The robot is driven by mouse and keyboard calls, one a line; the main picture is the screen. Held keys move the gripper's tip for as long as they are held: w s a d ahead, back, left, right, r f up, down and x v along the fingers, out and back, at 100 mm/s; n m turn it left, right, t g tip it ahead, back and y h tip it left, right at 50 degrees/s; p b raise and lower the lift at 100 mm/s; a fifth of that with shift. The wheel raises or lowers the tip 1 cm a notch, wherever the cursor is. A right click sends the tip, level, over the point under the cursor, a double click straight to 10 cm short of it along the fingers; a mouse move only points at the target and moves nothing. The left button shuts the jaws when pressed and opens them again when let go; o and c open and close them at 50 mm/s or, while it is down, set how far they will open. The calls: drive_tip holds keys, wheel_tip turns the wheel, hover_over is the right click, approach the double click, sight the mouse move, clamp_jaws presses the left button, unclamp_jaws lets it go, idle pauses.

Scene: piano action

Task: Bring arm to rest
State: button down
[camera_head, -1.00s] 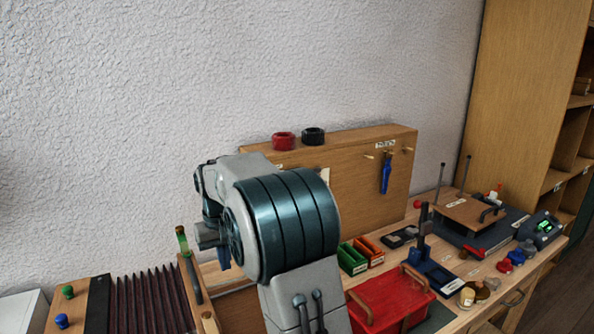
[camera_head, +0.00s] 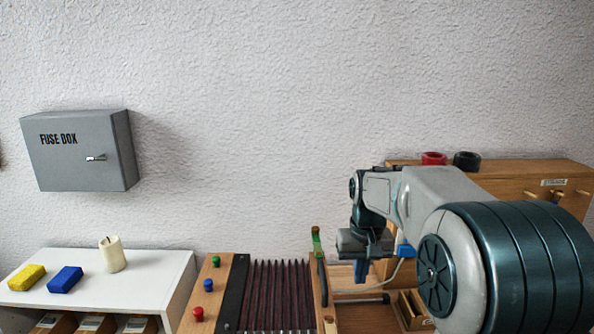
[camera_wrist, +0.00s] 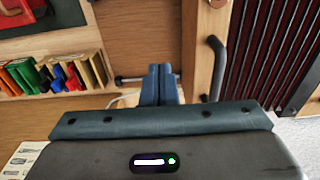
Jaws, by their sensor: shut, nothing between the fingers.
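My arm reaches in from the right of the head view, with its large dark ribbed joint close to the camera. My gripper (camera_head: 361,272) points down just right of the piano action's wooden side post. In the wrist view its two blue fingers (camera_wrist: 160,84) lie together with nothing between them. The fingertips are over the wooden bench, apart from the post beside them.
The piano action (camera_head: 275,296) with dark pleated rows stands left of my gripper. A white shelf (camera_head: 150,268) bears yellow and blue blocks and a candle. A grey fuse box (camera_head: 80,152) hangs on the wall. Several coloured pieces (camera_wrist: 50,78) sit in a wooden rack.

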drive_tip(key=s+f+t, duration=0.2)
drive_tip(key=s, duration=2.1)
drive_tip(key=shift+a+f, duration=0.3)
drive_tip(key=shift+a, duration=0.1)
drive_tip(key=shift+s, duration=0.15)
